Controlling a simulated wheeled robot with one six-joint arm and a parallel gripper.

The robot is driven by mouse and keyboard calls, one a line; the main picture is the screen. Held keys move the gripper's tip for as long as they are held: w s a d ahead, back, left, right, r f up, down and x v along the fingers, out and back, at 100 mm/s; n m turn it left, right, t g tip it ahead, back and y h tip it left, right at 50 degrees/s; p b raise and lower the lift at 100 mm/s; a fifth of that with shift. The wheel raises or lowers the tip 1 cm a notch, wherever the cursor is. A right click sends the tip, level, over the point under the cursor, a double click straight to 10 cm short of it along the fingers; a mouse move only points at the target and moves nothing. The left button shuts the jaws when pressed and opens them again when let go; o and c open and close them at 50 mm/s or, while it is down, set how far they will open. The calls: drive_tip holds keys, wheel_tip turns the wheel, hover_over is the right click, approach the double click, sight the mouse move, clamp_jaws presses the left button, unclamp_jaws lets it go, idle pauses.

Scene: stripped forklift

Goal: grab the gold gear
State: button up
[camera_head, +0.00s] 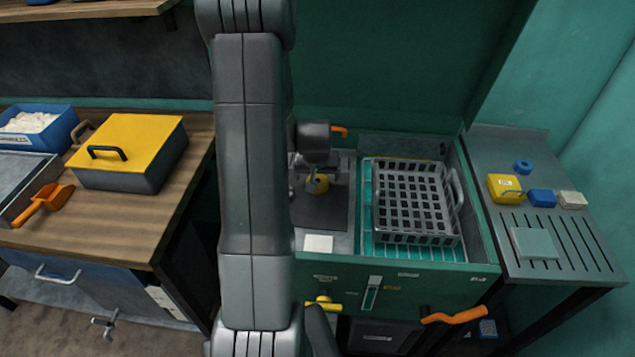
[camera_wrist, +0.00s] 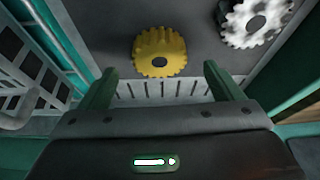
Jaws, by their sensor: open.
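The gold gear (camera_wrist: 160,52) lies on a dark grey surface in the upper middle of the wrist view, with its toothed rim and dark centre hole showing. My gripper (camera_wrist: 159,70) is open, with one green finger to the left of the gear and one to the right. The gap between the fingers is empty near the palm. The gear appears ahead of the fingertips and I cannot tell the height between them. In the head view a small gold-yellow shape shows beside my arm, partly covered; I cannot tell for sure that it is the gear.
A silver-white gear (camera_wrist: 255,22) lies to the right of the gold one. A grey basket (camera_head: 415,200) stands in the green-walled bay, at the left in the wrist view. A side shelf (camera_head: 590,250) holds small yellow and blue items. A yellow-lidded box (camera_head: 130,145) sits on the wooden bench.

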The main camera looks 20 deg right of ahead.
sight(317, 180)
drive_tip(key=shift+x, duration=1.65)
drive_tip(key=shift+s, duration=0.1)
drive_tip(key=c, duration=1.3)
drive_tip(key=shift+p, duration=0.3)
drive_tip(key=shift+c, duration=1.2)
drive_tip(key=shift+r, duration=0.1)
